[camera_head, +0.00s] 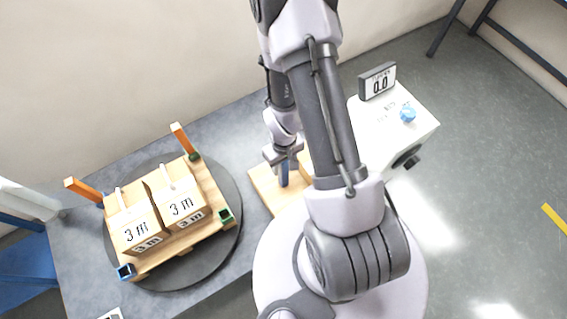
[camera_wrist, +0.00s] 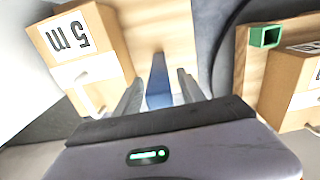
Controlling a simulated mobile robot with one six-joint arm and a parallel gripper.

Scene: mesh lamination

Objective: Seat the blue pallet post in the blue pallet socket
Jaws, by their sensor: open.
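The blue pallet post (camera_head: 284,175) stands upright on a wooden board (camera_head: 263,186), partly hidden by my gripper. My gripper (camera_head: 283,160) is open around the post's upper part. In the wrist view the blue post (camera_wrist: 157,82) lies between the two spread fingers (camera_wrist: 158,92), with gaps on both sides. The blue pallet socket (camera_head: 126,271) is at the near-left corner of the wooden pallet (camera_head: 170,256), and it looks empty.
The pallet sits on a dark round turntable (camera_head: 232,240) and bears boxes marked 3 m (camera_head: 137,228). Green sockets (camera_head: 225,215) and orange posts (camera_head: 84,191) mark other corners. A 5 m box (camera_wrist: 85,42) stands beside the post. A white machine (camera_head: 405,125) stands right.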

